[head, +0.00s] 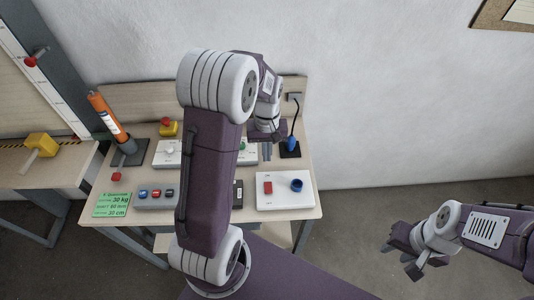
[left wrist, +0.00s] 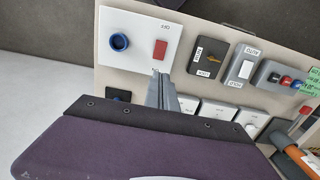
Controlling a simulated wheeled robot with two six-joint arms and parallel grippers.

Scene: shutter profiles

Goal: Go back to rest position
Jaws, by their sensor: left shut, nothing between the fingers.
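My left gripper (head: 265,151) is shut and empty over the workbench (head: 305,150). In the left wrist view its closed fingers (left wrist: 161,90) point at the bench near a white panel (left wrist: 139,58) with a blue ring (left wrist: 120,42) and a red block (left wrist: 160,49). The gripper looks clear of the panel, though the gap is hard to judge. My left arm hides the middle of the bench in the head view. My right gripper (head: 402,260) is off to the right, away from the bench, with its fingers apart and nothing between them.
The bench also holds an orange tube (head: 107,114) in a dark holder, a box with several buttons (head: 156,194), a green label (head: 112,205) and a blue plug (head: 291,143) on a black base. A side table (head: 60,178) stands left. Open floor (head: 370,220) lies right.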

